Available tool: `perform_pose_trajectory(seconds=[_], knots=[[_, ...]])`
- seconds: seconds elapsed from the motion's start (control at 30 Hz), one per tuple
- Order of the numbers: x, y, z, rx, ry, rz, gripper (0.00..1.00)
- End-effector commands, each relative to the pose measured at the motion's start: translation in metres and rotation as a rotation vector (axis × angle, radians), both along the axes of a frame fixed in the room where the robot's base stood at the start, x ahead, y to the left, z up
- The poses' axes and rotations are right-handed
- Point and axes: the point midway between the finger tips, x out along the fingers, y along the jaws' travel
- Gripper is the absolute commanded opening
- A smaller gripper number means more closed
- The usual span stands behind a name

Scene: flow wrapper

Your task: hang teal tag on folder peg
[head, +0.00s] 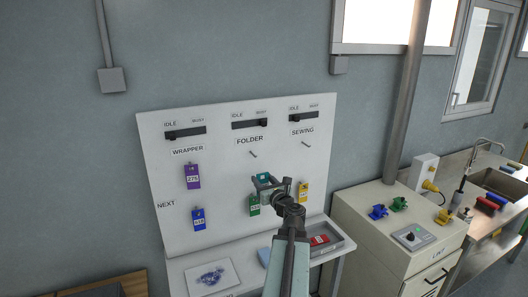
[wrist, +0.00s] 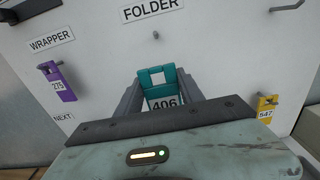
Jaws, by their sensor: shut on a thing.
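The teal tag (wrist: 152,78), marked 406, is held between the two fingers of my gripper (wrist: 160,92) in the wrist view. In the head view the teal tag (head: 263,177) shows partly behind my gripper (head: 268,184). The folder peg (wrist: 156,35) sticks out of the board under the FOLDER label and is bare. In the head view the folder peg (head: 253,154) is above and slightly left of my gripper. The tag is below the peg and apart from it in the picture.
The white board (head: 318,125) has a purple tag (head: 192,176) under WRAPPER and a bare sewing peg (head: 306,143). Blue (head: 198,219), green (head: 254,205) and yellow (head: 303,191) tags hang lower. A grey tray (head: 333,236) with a red item stands below right.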

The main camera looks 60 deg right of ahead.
Motion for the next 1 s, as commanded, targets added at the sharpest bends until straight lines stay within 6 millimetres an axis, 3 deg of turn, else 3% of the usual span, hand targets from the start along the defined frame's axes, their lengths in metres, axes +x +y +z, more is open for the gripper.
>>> perform_pose_trajectory(seconds=[0.03, 0.17, 0.57, 1.0], knots=[[-0.001, -0.002, 0.038, 0.001, -0.001, -0.002, 0.06], [-0.004, -0.005, 0.065, 0.002, -0.001, -0.005, 0.06], [-0.001, -0.009, 0.059, 0.002, -0.001, -0.007, 0.06], [0.021, -0.027, 0.057, 0.002, -0.001, -0.008, 0.06]])
